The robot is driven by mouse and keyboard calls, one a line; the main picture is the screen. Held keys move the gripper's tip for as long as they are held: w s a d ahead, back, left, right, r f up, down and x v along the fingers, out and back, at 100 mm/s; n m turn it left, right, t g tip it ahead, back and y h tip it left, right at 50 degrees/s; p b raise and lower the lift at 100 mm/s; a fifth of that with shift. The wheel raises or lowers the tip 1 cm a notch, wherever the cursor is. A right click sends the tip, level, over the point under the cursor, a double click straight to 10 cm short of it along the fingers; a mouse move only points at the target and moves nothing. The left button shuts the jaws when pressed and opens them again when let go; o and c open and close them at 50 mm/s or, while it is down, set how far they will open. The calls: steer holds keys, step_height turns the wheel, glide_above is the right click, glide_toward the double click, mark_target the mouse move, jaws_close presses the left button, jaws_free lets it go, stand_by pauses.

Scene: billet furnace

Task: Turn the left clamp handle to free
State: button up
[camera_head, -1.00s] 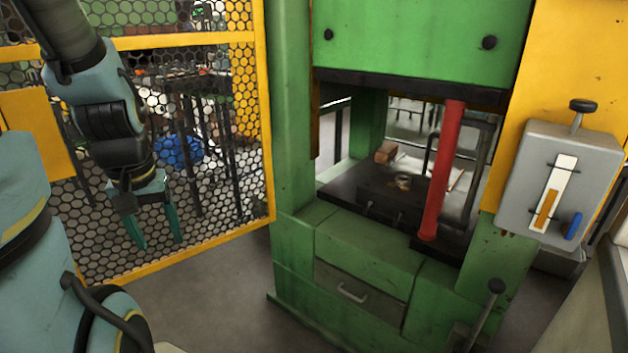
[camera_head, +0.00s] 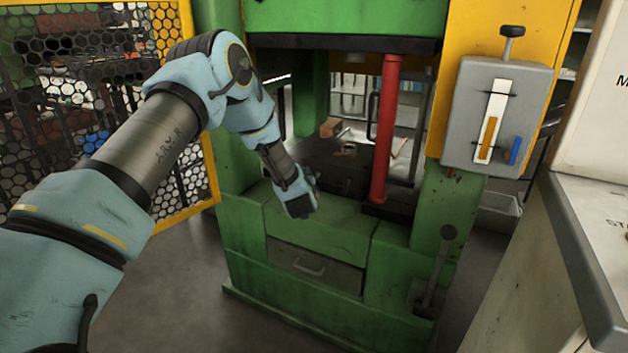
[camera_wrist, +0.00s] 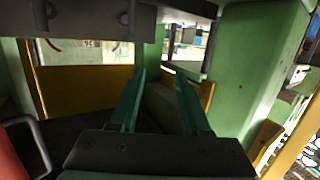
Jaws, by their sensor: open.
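The press bed (camera_head: 338,165) is a dark plate inside the green press. A small dark fitting (camera_head: 347,184) shows at its front edge, too small to tell whether it is a clamp handle. The left clamp handle cannot be made out for sure; my arm covers the left part of the bed front. My gripper (camera_head: 311,184) hangs in front of the bed, its fingers mostly hidden by my wrist. In the wrist view, the two green fingers (camera_wrist: 161,75) stand apart with nothing between them.
A red post (camera_head: 386,130) stands right of the bed, with a brown block (camera_head: 331,127) behind. A drawer (camera_head: 315,266) is below, a floor lever (camera_head: 438,265) at right. A grey control box (camera_head: 497,117) hangs right; a mesh fence (camera_head: 100,90) stands left.

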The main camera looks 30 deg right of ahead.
steer(key=t, duration=0.2)
glide_toward(314, 172)
steer(key=shift+n, duration=0.3)
steer(key=x, duration=1)
steer(key=shift+w+d+f, duration=0.15)
steer(key=shift+w+f, duration=0.05)
steer(key=shift+w, duration=0.05)
jaws_close()
